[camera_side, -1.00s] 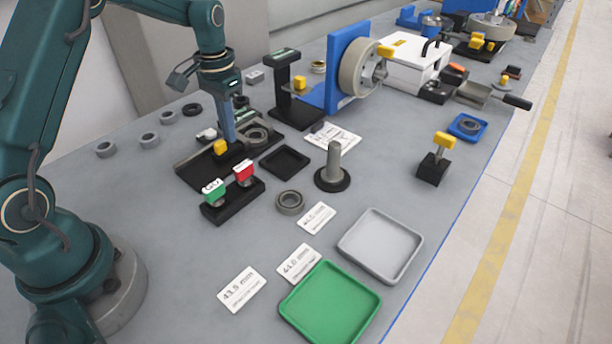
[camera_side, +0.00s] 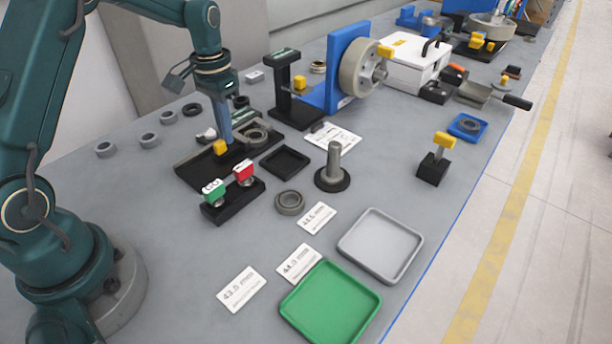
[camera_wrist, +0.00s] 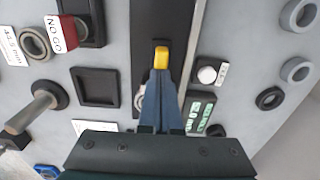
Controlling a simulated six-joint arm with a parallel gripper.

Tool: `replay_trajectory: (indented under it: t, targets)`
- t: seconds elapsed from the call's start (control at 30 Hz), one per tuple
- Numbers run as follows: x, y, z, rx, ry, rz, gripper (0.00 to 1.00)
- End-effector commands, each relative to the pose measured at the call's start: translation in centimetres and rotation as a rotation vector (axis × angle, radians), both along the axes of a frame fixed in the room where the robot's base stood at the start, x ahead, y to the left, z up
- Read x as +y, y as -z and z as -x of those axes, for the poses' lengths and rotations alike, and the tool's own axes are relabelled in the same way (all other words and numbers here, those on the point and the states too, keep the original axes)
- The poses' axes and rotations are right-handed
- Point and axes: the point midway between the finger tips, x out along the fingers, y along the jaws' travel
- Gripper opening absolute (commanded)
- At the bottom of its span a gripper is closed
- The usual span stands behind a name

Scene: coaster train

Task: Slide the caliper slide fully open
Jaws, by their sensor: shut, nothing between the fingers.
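The caliper (camera_side: 200,171) is a long dark base on the bench below my gripper. Its slide carries a yellow block (camera_side: 220,147), which sits partway along the base; the block also shows in the wrist view (camera_wrist: 161,57). My gripper (camera_side: 227,141) points down at the block, on the side toward the caliper's ring end. In the wrist view its blue fingers (camera_wrist: 160,80) are together and empty, with their tips right behind the block. I cannot tell whether they touch it. A grey ring (camera_side: 256,136) sits at the far end of the caliper, partly hidden by the fingers in the wrist view.
Green and red gauge blocks (camera_side: 213,187) stand on a black holder in front of the caliper. A black square tray (camera_side: 284,161) and a grey post (camera_side: 333,160) are to the right. Loose grey rings (camera_side: 149,140) lie to the left. Green (camera_side: 330,312) and grey (camera_side: 414,262) trays are nearer.

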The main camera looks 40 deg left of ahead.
Motion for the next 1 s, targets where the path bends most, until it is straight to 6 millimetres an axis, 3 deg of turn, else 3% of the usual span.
replay_trajectory:
  t: [0.7, 1.0]
  targets:
    - [0.0, 0.0, 1.6, 0.002, 0.000, 0.000, 0.00]
    - [0.0, -1.4, 1.3, -0.001, 0.000, -0.001, 0.00]
